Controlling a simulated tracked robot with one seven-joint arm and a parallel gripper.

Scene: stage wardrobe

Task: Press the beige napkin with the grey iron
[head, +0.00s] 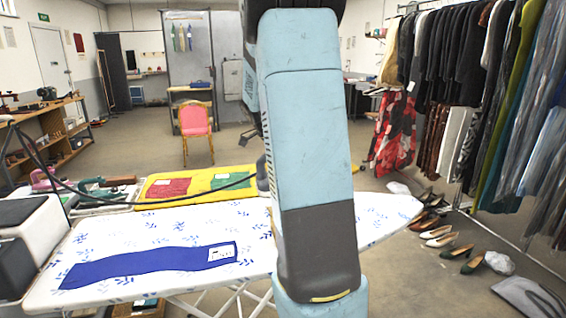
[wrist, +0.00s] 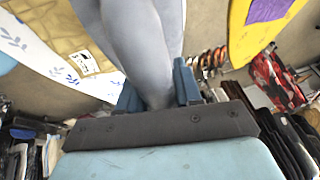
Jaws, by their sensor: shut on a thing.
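My gripper (wrist: 158,92) is shut on the grey iron (wrist: 148,45) in the wrist view, with a blue finger on each side of it. In the head view a small part of the grey iron (head: 262,172) shows left of my arm, with a dark cord running to it; my arm hides the gripper. The beige napkin (wrist: 62,32), with a white label, lies on the white leaf-patterned ironing board (wrist: 28,45) at the upper left of the wrist view, beside the iron. My arm hides the napkin in the head view. I cannot tell whether iron and napkin touch.
A blue cloth (head: 150,265) lies on the left of the ironing board (head: 110,235). Behind is a yellow board (head: 200,198) with a red cloth (head: 168,187) and a green cloth (head: 230,180). Other irons (head: 95,190) stand at the left. Clothes racks and shoes (head: 437,232) are right.

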